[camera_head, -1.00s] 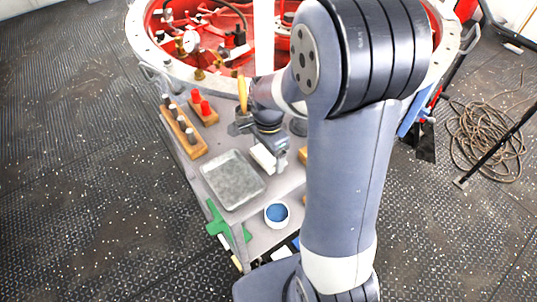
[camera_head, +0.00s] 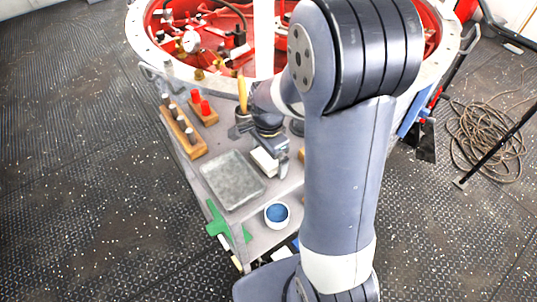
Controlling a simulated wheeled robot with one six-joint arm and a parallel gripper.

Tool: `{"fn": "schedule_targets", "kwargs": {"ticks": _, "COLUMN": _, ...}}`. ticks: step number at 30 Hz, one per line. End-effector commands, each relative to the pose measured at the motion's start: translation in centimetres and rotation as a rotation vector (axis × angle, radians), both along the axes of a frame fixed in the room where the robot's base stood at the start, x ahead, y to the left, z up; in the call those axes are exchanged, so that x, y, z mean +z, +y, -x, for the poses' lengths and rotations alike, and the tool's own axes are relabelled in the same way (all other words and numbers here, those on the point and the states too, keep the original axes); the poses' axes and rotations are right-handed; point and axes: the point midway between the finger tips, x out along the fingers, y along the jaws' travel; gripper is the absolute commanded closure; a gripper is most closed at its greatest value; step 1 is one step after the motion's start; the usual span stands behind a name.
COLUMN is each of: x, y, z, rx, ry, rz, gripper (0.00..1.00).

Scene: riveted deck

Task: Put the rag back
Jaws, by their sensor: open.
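I cannot make out the rag for certain. A green, cross-shaped piece (camera_head: 222,222), possibly cloth, shows at the front left edge of the grey cart (camera_head: 240,228). A small white item (camera_head: 264,161) is beside my gripper on the cart top's middle. My gripper (camera_head: 279,172) is open, pointing down over the cart just right of the white item. I cannot tell whether they touch. My arm hides the cart's right side and part of the gripper.
A grey metal tray (camera_head: 232,180) lies left of my gripper. A white bowl with blue inside (camera_head: 277,214) stands in front. Wooden blocks with pegs (camera_head: 184,130) line the left edge. A red, round-rimmed machine (camera_head: 215,84) stands behind. Coiled rope (camera_head: 487,140) lies on the floor.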

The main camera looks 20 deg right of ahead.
Motion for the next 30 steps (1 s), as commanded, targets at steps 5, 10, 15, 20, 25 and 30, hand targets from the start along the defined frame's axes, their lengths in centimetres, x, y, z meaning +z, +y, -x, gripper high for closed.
{"fn": "schedule_targets", "kwargs": {"ticks": 5, "x": 2.4, "y": 0.0, "z": -0.1, "rx": 0.0, "ry": -0.007, "rz": 0.0, "gripper": 0.0}}
{"fn": "schedule_targets", "kwargs": {"ticks": 10, "x": 6.2, "y": 0.0, "z": -0.1, "rx": 0.0, "ry": -0.006, "rz": 0.0, "gripper": 0.0}}
{"fn": "schedule_targets", "kwargs": {"ticks": 15, "x": 9.6, "y": 0.0, "z": -0.1, "rx": 0.0, "ry": -0.006, "rz": 0.0, "gripper": 0.0}}
{"fn": "schedule_targets", "kwargs": {"ticks": 20, "x": 11.6, "y": 0.0, "z": -0.1, "rx": 0.0, "ry": -0.003, "rz": 0.0, "gripper": 0.0}}
{"fn": "schedule_targets", "kwargs": {"ticks": 25, "x": 12.2, "y": 0.0, "z": 0.0, "rx": 0.0, "ry": 0.0, "rz": 0.0, "gripper": 0.0}}
{"fn": "schedule_targets", "kwargs": {"ticks": 30, "x": 12.2, "y": 0.0, "z": 0.0, "rx": 0.0, "ry": 0.0, "rz": 0.0, "gripper": 0.0}}
